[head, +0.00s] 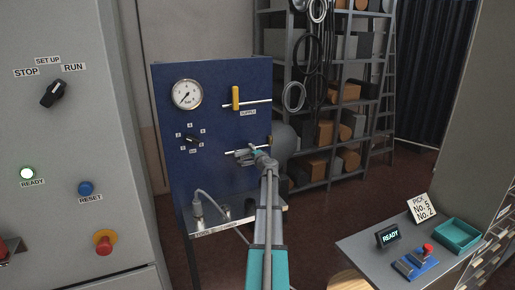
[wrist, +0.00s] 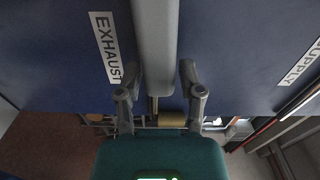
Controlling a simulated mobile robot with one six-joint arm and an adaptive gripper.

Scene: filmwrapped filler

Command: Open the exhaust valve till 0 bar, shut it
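The blue panel (head: 222,135) carries a pressure gauge (head: 187,94); its needle is too small to read. My gripper (head: 242,154) is at the panel's lower right, below the yellow supply handle (head: 236,97). It hides most of the exhaust valve there. In the wrist view my gripper's fingers (wrist: 158,72) are spread, one on each side of a wide grey bar (wrist: 155,40), perhaps the valve handle. Whether they touch it I cannot tell. The EXHAUST label (wrist: 105,48) is left of the bar and the SUPPLY label (wrist: 300,64) is at the right.
A selector knob (head: 190,140) is on the panel below the gauge. A bench shelf with a grey fitting (head: 197,207) and a hose is below. A grey control cabinet (head: 75,140) stands at left. At right a table (head: 365,250) holds a teal tray (head: 458,235).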

